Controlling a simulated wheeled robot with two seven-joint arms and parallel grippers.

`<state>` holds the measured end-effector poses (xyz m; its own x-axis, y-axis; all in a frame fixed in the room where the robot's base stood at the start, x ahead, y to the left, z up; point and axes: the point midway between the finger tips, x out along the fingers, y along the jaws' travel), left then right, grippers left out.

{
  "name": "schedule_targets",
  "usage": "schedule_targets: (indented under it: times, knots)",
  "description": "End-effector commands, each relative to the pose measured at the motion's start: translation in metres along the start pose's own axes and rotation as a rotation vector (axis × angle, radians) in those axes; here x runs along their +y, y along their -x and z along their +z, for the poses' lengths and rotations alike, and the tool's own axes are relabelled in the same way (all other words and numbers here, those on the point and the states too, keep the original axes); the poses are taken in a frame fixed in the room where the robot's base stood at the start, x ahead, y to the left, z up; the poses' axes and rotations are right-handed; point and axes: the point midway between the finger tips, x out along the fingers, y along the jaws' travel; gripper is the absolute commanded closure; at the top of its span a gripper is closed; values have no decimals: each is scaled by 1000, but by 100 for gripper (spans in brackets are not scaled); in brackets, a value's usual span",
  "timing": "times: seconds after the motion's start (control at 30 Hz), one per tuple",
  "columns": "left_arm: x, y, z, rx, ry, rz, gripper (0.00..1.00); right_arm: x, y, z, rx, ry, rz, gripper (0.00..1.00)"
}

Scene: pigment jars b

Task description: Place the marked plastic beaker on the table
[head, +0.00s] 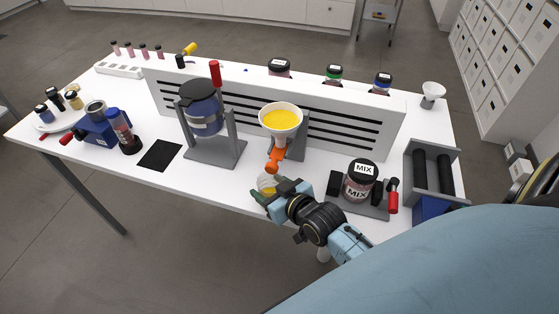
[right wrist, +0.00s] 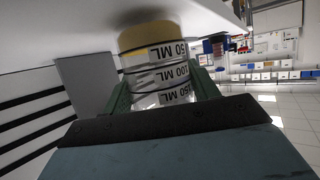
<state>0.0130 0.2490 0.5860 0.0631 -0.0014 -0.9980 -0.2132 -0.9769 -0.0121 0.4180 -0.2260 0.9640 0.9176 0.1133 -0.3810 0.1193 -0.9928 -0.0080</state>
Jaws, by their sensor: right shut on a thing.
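The marked plastic beaker (head: 265,181) is clear, with yellow contents, and sits near the table's front edge, below the orange spout of the hopper. My right gripper (head: 270,191) is shut around it. In the right wrist view the beaker (right wrist: 160,72) shows upside down between the green fingers, with 50, 100 and 150 ML labels and a yellow layer at its base end. Its base is at or close to the white table (head: 225,183); I cannot tell whether it touches. My left gripper is not in view.
The hopper (head: 281,119) with yellow powder stands just behind the beaker. A blue-filled mixer (head: 203,118) is to the left, and a MIX jar (head: 360,180) on a grey stand is to the right. Left of the beaker, the front strip of table is clear up to a black mat (head: 160,155).

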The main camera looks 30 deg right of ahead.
Motion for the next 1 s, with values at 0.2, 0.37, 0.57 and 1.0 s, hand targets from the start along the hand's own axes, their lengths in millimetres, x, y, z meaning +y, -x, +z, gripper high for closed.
schedule_targets:
  times: [0.2, 0.37, 0.57, 1.0]
  knots:
    - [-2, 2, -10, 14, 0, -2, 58, 36, -21, -10, 1, 3, 1, 64]
    - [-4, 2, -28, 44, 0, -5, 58, 46, -28, -13, 1, 2, 1, 64]
    - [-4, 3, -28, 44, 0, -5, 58, 71, -44, -20, 1, 4, 1, 64]
    - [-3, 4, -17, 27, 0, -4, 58, 73, -46, -16, 0, 0, 0, 64]
